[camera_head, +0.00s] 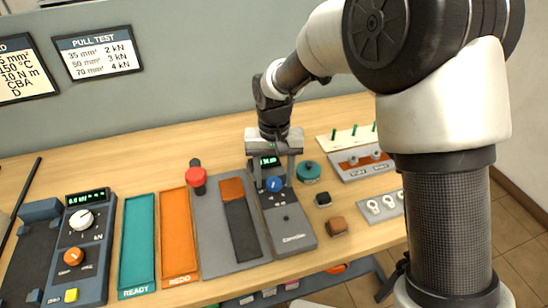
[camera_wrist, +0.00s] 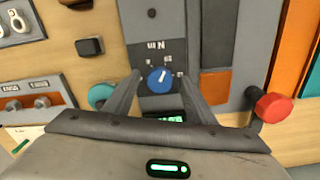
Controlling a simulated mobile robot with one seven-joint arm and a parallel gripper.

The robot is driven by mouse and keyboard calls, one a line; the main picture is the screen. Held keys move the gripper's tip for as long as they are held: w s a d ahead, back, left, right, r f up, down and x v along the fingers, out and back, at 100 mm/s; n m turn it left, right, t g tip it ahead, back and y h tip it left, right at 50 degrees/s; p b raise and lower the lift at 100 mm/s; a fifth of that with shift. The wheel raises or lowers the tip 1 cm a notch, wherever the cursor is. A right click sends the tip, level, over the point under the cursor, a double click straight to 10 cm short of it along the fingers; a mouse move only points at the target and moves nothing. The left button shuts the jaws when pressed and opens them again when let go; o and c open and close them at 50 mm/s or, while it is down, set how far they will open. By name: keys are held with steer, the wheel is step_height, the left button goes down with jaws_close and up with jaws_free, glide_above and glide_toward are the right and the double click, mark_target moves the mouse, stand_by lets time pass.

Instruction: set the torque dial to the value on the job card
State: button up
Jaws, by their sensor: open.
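The blue torque dial (camera_head: 274,184) sits on a dark grey box (camera_head: 290,222) with a small green display (camera_head: 269,161) near its top, too small to read. My gripper (camera_head: 274,176) is above the box, pointing down. In the wrist view the dial (camera_wrist: 160,79) has a white pointer mark and lies between the open fingers (camera_wrist: 161,75), with a gap on both sides. "N m" is printed on the box face. A wall card (camera_head: 22,70) at the left edge, cut off, shows a line that seems to read "10 N m".
A red knob (camera_head: 196,177) stands left of the box, and a teal round knob (camera_head: 308,171) close to its right. Black and brown blocks (camera_head: 337,226) lie to the right. A kN unit (camera_head: 80,245) with white and orange dials is far left, beside teal READY and orange REDO trays (camera_head: 179,235).

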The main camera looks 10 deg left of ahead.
mark_target(274, 183)
step_height(274, 183, up, 17)
steer(key=p, duration=0.2)
stand_by(0.5)
